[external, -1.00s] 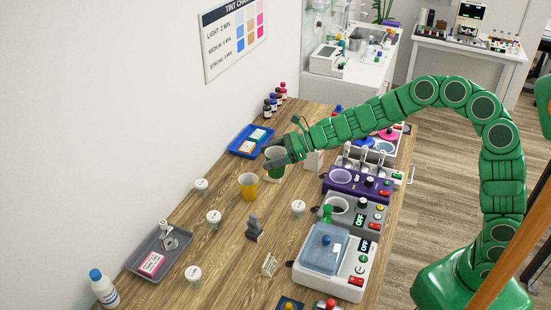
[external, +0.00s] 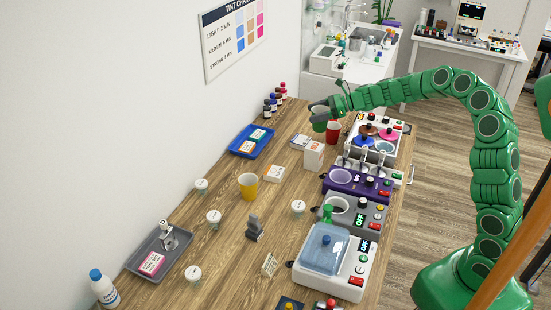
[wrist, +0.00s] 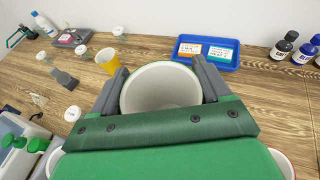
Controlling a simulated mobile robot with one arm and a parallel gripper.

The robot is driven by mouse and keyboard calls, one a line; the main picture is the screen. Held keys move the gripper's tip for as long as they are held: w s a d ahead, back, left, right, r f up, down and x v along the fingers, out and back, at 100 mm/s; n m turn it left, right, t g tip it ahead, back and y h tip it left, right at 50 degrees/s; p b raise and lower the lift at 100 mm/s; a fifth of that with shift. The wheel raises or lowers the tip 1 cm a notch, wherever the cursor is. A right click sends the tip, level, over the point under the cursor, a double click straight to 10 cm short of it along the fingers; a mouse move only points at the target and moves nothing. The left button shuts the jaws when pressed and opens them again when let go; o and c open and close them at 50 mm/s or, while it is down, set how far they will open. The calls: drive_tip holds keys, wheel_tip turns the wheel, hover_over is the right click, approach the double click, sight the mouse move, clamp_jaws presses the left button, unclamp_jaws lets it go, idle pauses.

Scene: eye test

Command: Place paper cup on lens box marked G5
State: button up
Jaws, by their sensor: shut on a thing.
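My gripper (external: 320,106) is shut on a green paper cup (external: 319,124) with a white inside, held upright near the far end of the bench. In the wrist view my gripper's two grey fingers (wrist: 160,76) flank the cup (wrist: 160,90), which looks empty. A red cup (external: 333,132) stands just right of it, and a yellow cup (external: 248,187) stands mid-bench. I cannot read a G5 mark on any.
Machines line the right side, including a purple bath (external: 345,180) and a white unit with a blue lid (external: 325,250). The blue tray (external: 238,150), dark bottles (external: 271,105) and lidded white pots (external: 213,216) are at left. Bare wood surrounds the yellow cup.

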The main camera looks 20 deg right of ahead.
sight(323, 111)
drive_tip(key=d, duration=0.1)
drive_tip(key=w+d, duration=0.1)
drive_tip(key=d+f, duration=0.1)
drive_tip(key=shift+w+d, duration=0.15)
drive_tip(key=shift+d, duration=0.1)
drive_tip(key=shift+w+a+f, duration=0.7)
drive_tip(key=shift+w+f, duration=1.45)
drive_tip(key=shift+w, duration=0.05)
drive_tip(key=shift+w+a+f, duration=0.7)
drive_tip(key=shift+w+f, duration=1.4)
drive_tip(key=shift+w, duration=0.1)
drive_tip(key=shift+w+a+f, duration=0.7)
drive_tip(key=shift+w+f, duration=1.45)
drive_tip(key=shift+w, duration=0.05)
drive_tip(key=shift+f, duration=0.2)
drive_tip(key=o, duration=1)
drive_tip(key=shift+c, duration=0.2)
drive_tip(key=shift+d+r, duration=0.2)
drive_tip(key=shift+r, duration=0.05)
drive_tip(key=v, duration=1.1)
drive_tip(key=shift+s+d, duration=0.2)
drive_tip(key=shift+s, duration=0.15)
